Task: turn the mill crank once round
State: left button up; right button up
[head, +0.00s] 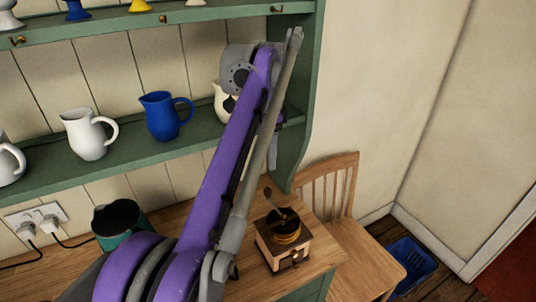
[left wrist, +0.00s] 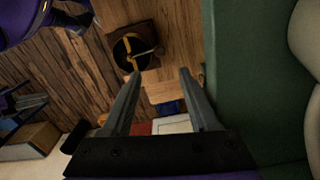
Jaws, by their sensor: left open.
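The mill (head: 284,243) is a small wooden box with a drawer, a brass-banded dark top and a crank (head: 275,200) ending in a knob. It stands on the wooden counter right of my left arm. The left wrist view shows the mill (left wrist: 118,36) from above, beyond the left fingertip, with its crank (left wrist: 145,52) pointing right. In the head view my arm mostly hides this gripper (head: 273,150), above the mill near the shelf end.
A green shelf (head: 130,164) holds a white jug (head: 86,136) and a blue jug (head: 163,117). A dark green container (head: 118,218) stands on the counter by the plugs. A wooden chair (head: 350,245) and a blue basket (head: 412,262) are to the right.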

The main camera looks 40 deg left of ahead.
pick_arm(q)
jog(key=shift+c, duration=0.9)
jog(key=shift+s+a+f, duration=0.1)
jog(key=shift+s+f, duration=0.05)
jog(key=shift+s, duration=0.1)
jog(key=shift+c, duration=1.1)
jog(key=s+n+b, duration=0.1)
jog(key=s, duration=0.1)
jog(key=s+f+n+t+b, duration=0.1)
jog(key=s+a+f+b, duration=0.1)
jog(key=s, duration=0.1)
jog(key=shift+s+a+n+t+h+b, duration=0.1)
jog(key=shift+s+n+t+h+b, duration=0.2)
jog(key=shift+n+t+b, duration=0.1)
grip_shut()
jog(key=s+n+t+b, duration=0.2)
jog(key=s+n, duration=0.1)
jog(key=s, duration=0.2)
jog(key=w+f+b, duration=0.1)
jog(key=w+f, duration=0.6)
jog(key=f, duration=0.2)
jog(key=shift+w+d+t, duration=0.3)
jog(key=shift+d, duration=0.1)
pick_arm(e)
jog(key=s+f, duration=0.3)
jog(key=f, duration=0.6)
jog(key=shift+f+g, duration=0.2)
jog(key=shift+g, duration=0.1)
jog(key=shift+s, duration=0.1)
